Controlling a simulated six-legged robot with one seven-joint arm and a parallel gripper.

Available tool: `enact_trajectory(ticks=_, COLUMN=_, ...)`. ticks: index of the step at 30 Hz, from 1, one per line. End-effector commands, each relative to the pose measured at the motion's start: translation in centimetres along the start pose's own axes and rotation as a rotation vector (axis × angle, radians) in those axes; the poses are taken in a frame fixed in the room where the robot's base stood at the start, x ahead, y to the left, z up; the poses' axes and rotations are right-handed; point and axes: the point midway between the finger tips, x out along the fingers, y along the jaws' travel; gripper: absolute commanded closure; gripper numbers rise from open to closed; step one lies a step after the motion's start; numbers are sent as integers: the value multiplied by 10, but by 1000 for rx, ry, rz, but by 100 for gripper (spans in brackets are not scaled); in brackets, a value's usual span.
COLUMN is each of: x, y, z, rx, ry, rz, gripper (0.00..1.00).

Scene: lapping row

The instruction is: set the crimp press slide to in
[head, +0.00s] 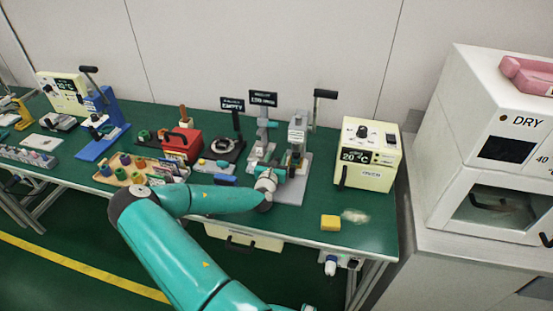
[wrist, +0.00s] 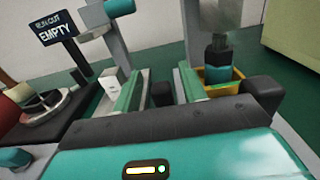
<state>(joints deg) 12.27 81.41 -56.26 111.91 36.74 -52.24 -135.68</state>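A grey lever press (head: 297,133) with a black-handled lever stands on a grey base at the bench's middle right. No readable label shows whether it is the crimp press. In the wrist view a yellow holder (wrist: 236,74) sits low under a press head, with a dark and teal part (wrist: 217,62) above it. I cannot tell whether this holder is the slide, or whether it is in or out. My gripper (wrist: 162,78) is open, its green fingers apart with nothing visibly held. In the head view my gripper is at the press bases, partly hidden by my arm.
A second grey stand (head: 261,140) is close left, beside a sign reading EMPTY (head: 232,104). A cream box (head: 368,155) stands right, and a yellow block (head: 330,222) lies near the front edge. A red box (head: 182,144) and a parts tray (head: 118,178) are left.

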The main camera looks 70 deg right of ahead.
Motion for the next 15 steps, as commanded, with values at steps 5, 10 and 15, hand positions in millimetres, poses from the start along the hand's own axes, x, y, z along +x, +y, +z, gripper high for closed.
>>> enact_trajectory(ticks=5, x=-4, y=0, z=0, rx=-1, ry=1, rz=0, gripper=58)
enact_trajectory(ticks=10, x=-26, y=1, z=-1, rx=-3, ry=2, rz=1, gripper=58)
enact_trajectory(ticks=15, x=-63, y=1, z=-1, rx=-5, ry=2, rz=3, gripper=58)
